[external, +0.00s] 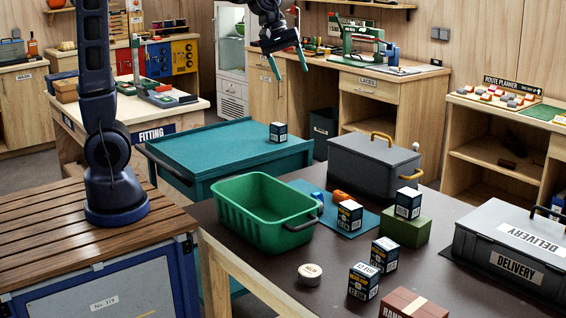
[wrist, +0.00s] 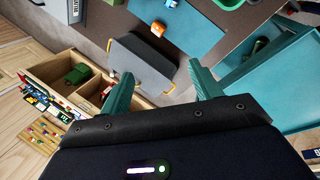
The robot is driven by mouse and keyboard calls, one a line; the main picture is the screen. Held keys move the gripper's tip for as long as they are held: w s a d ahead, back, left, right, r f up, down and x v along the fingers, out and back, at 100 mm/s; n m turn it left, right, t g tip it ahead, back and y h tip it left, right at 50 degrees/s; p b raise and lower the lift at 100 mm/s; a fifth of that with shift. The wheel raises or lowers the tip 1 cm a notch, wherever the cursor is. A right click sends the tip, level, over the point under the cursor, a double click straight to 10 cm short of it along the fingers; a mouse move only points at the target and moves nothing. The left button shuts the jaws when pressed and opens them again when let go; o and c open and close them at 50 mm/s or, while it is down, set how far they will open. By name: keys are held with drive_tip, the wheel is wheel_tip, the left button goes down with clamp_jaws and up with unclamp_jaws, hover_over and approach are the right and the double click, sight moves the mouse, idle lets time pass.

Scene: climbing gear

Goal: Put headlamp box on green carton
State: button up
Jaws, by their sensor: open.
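The green carton (external: 404,231) sits on the dark table beside the grey case. A small dark box with a white label (external: 408,204) stands on top of it. Similar dark labelled boxes stand on the table (external: 350,216), (external: 385,255), (external: 363,282), and another (external: 277,132) stands on the teal cart lid. The print is too small to tell which is the headlamp box. My gripper (external: 290,70) is open and empty, high up beyond the teal cart. In the wrist view its teal fingers (wrist: 159,76) are spread with nothing between them.
A green basket (external: 225,204), a grey case with yellow handles (external: 365,168), a brick-red box (external: 414,304) and a grey delivery case (external: 508,236) crowd the table. The teal cart lid (external: 215,155) is mostly clear. A wooden workbench (external: 385,90) stands behind.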

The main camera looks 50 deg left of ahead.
drive_tip(key=s+a+m+t+y, duration=0.1)
drive_tip(key=s+a+m, duration=0.3)
drive_tip(key=s+a, duration=0.6)
drive_tip(key=s+a+f+m+t+y, duration=0.1)
drive_tip(key=s+a+m, duration=0.3)
drive_tip(key=s+a, duration=0.6)
drive_tip(key=s+y, duration=0.1)
drive_tip(key=s, duration=0.4)
drive_tip(key=shift+s+a+m, duration=0.25)
drive_tip(key=shift+m, duration=0.15)
